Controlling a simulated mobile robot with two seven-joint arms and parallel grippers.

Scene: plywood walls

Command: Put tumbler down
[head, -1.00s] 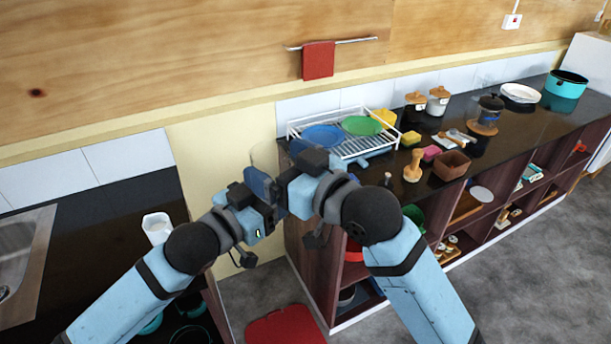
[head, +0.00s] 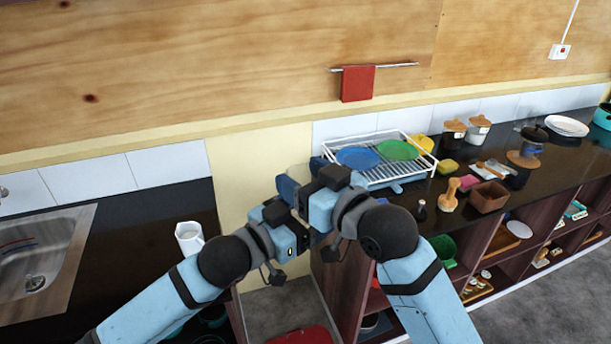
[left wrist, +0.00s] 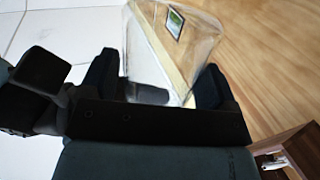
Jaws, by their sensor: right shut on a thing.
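The tumbler is clear and see-through. It shows faintly in the head view (head: 299,173) above my two hands, and large in the left wrist view (left wrist: 165,50). My right gripper (head: 306,183) is shut on it; the grip itself is mostly hidden by the hand. My left gripper (head: 287,196) is close against the right one. In the left wrist view, the tumbler shows between the two dark left fingers (left wrist: 158,85), which stand apart; whether they press on it is unclear.
A dark counter (head: 405,208) on the right holds a white dish rack (head: 408,174) with plates, jars and a brown box (head: 488,197). A white cup (head: 190,237) stands on the left counter, near the sink (head: 45,255). A gap separates the counters. Open shelves lie below the right counter.

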